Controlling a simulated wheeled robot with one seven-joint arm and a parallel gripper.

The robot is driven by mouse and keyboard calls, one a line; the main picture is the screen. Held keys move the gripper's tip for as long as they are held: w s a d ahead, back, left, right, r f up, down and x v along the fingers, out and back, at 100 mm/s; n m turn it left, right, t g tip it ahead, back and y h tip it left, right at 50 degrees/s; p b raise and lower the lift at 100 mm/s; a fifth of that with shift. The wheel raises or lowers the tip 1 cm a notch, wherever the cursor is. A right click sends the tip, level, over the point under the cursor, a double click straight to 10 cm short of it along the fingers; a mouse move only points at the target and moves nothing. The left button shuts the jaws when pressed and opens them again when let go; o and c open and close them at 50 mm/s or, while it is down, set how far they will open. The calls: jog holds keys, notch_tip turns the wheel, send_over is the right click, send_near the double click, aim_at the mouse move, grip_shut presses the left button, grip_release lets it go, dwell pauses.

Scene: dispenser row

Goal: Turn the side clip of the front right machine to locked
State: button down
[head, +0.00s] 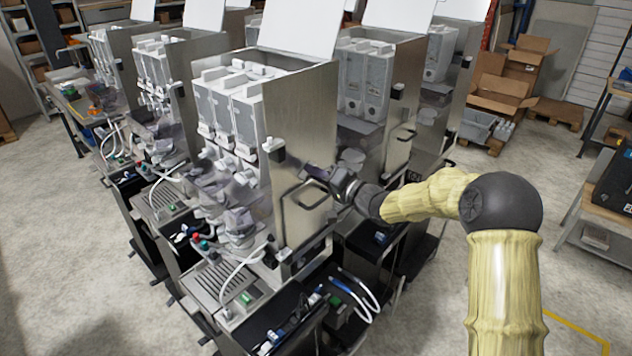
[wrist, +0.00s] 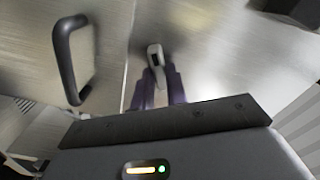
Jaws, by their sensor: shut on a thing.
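The front right machine (head: 300,110) is a tall steel dispenser with an open white lid and a bare metal side panel facing my arm. My gripper (head: 322,177) is at this side panel, beside a dark bar handle (head: 307,192). In the wrist view, the purple fingers of my gripper (wrist: 160,88) are closed around the small pale grey side clip (wrist: 155,52). The clip's upper end stands out beyond the fingertips, almost upright in the picture.
In the wrist view the bar handle (wrist: 66,60) is left of the fingers, apart from them. A second machine (head: 385,90) stands close behind my wrist. Hoses and a dark tray (head: 300,335) lie below. Open floor is on the right, with cardboard boxes (head: 505,85) farther back.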

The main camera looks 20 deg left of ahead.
jog(key=shift+w+d+f+n+b, duration=0.1)
jog(key=shift+w+f+n+b, duration=0.05)
jog(key=shift+n+b, duration=1.6)
jog(key=shift+w+d+f+n+b, duration=0.1)
jog(key=shift+w+f+n+b, duration=0.1)
jog(key=shift+n+b, duration=1.55)
jog(key=shift+w+f+n+b, duration=0.15)
jog(key=shift+n+b, duration=0.75)
jog(key=shift+n, duration=1.6)
jog(key=c, duration=1.4)
grip_release()
jog(key=shift+r, duration=0.1)
jog(key=shift+d, duration=0.1)
jog(key=b+v, duration=0.4)
jog(key=v, duration=1.3)
